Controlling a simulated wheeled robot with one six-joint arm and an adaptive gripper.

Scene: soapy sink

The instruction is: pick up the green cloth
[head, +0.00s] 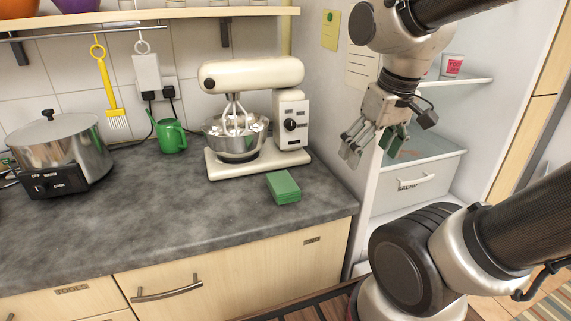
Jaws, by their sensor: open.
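The green cloth (283,187) looks like a flat folded block. It lies on the grey counter near its right front corner, just in front of the stand mixer. My gripper (368,144) hangs from the arm at the upper right, fingers pointing down. It is open and apart from the cloth, to its right and higher in the picture. A small dark green patch shows by the gripper's right finger; I cannot tell what it is.
A cream stand mixer (254,80) with a metal bowl (237,145) stands close behind the cloth. A green watering can (171,136) and a steel pot (62,142) stand farther left. An open fridge with a salad drawer (418,178) is at right. The counter's front is clear.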

